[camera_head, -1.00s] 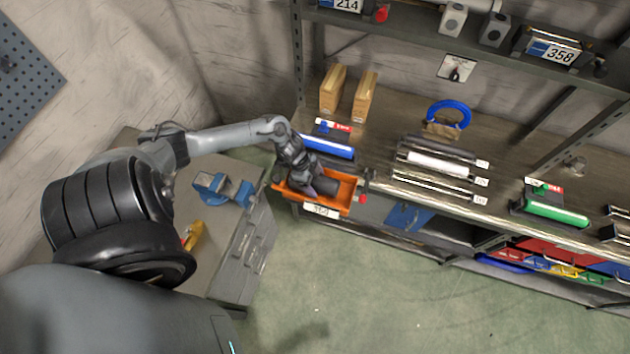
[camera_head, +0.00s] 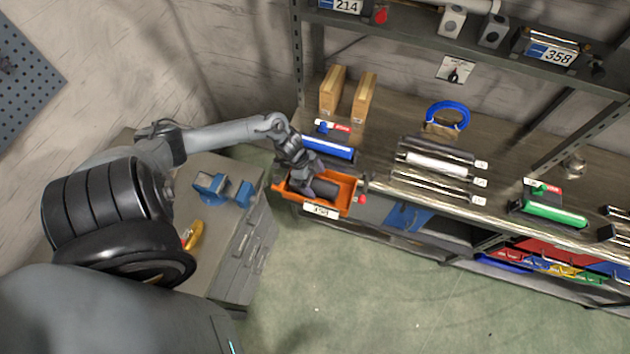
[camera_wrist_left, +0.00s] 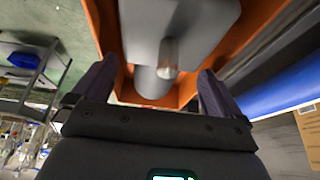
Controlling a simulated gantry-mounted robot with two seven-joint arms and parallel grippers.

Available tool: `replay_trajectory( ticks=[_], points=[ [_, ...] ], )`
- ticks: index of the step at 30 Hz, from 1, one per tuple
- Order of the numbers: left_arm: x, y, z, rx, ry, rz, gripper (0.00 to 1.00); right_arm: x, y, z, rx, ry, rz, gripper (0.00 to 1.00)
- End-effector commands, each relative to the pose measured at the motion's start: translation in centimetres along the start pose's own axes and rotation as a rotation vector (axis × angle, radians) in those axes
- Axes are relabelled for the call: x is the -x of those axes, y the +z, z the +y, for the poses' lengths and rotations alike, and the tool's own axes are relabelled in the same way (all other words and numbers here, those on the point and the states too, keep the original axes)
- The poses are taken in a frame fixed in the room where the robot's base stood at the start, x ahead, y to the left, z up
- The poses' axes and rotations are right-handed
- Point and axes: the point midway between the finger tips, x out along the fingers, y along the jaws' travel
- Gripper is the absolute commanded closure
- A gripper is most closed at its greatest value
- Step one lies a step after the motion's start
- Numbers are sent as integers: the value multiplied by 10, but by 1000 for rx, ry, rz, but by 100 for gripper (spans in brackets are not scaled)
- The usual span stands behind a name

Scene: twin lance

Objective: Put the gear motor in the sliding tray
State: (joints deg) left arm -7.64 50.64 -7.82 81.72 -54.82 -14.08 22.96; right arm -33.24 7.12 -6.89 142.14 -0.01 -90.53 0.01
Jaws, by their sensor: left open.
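The gear motor (camera_head: 325,189) is a dark grey body lying in the orange sliding tray (camera_head: 346,199) at the shelf's left front edge. In the left wrist view the grey gear motor (camera_wrist_left: 185,25) with its short shaft shows close up inside the orange tray (camera_wrist_left: 262,18). My left gripper (camera_head: 308,186) is low over the tray's left part, beside the motor. In the left wrist view my left gripper (camera_wrist_left: 155,90) has its fingers spread apart, with the near end of the motor showing between them. My right gripper is not in view.
A blue roller (camera_head: 328,147) lies on the shelf just behind the tray. Two wooden blocks (camera_head: 363,97) stand farther back. A bench with a blue vise (camera_head: 222,188) and a yellow tool (camera_head: 193,235) is at left. The floor in front is clear.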

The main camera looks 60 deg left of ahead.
Motion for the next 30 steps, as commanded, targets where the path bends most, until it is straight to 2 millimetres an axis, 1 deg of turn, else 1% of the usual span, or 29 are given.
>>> replay_trajectory(
  ticks=[1, 12, 18, 20, 22, 25, 26, 29, 30],
  points=[
    [10, 1, 0, -3, -1, -3, 0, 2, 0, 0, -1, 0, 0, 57],
    [80, 2, 1, -2, 3, -5, 0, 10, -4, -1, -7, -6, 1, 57],
    [102, 1, 0, 0, 2, -2, 0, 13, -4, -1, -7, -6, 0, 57],
    [104, 0, 2, -2, 0, -1, 0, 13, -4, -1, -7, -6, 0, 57],
    [101, -3, 6, -9, -11, 3, 0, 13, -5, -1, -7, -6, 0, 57],
    [86, -15, 21, -28, -54, 18, 0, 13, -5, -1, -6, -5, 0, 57],
    [80, -21, 27, -33, -73, 24, 0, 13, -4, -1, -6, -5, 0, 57],
    [58, -48, 53, -40, -164, 44, 0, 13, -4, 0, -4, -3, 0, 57],
    [52, -62, 64, -30, -206, 51, 0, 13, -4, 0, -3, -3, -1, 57]
  ],
)
